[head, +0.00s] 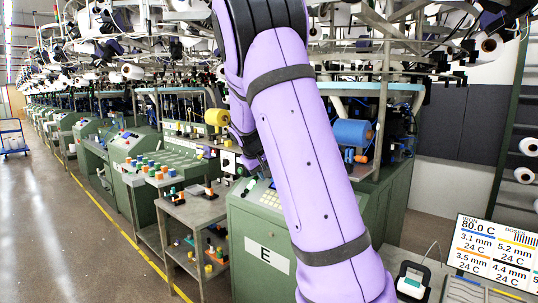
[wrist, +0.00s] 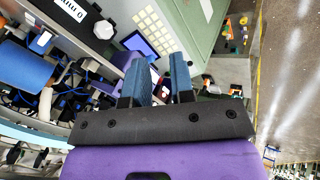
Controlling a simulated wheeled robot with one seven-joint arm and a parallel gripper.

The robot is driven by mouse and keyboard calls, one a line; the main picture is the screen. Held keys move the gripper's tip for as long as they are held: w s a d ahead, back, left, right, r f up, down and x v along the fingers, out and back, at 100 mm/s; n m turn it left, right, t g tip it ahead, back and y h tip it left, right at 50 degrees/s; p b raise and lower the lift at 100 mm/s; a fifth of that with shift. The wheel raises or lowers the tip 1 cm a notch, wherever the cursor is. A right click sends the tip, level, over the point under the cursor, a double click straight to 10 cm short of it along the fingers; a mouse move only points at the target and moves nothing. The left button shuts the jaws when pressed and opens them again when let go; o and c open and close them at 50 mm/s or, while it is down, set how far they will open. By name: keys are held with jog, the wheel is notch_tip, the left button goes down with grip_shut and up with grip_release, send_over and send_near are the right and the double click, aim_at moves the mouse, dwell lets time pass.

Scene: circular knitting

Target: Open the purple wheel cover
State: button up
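A small purplish patch shows beside the machine under the yellow spool (head: 216,117) in the head view, too small to identify. My gripper (wrist: 157,66) shows in the wrist view with two blue fingers apart and nothing clearly held between them. Beyond the fingers are a keypad (wrist: 154,28) and a small blue screen (wrist: 138,43) on the green machine. In the head view my purple arm hides part of the machine, and the gripper is mostly hidden behind it.
A blue spool (head: 352,132) is on the machine right of my arm; it also shows in the wrist view (wrist: 22,65). A grey cart (head: 188,213) with small coloured parts stands left of the machine marked E. A readout screen (head: 493,255) is at lower right.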

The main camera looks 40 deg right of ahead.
jog(key=w+d+r+n+h, duration=0.1)
jog(key=w+d+n+h, duration=0.1)
jog(key=w+d+h, duration=0.45)
jog(key=w+d+r+n+h, duration=0.1)
jog(key=w+d+n+h, duration=0.15)
jog(key=w, duration=0.65)
jog(key=x, duration=1)
jog(key=shift+w+r, duration=0.1)
jog(key=shift+w, duration=0.1)
grip_shut()
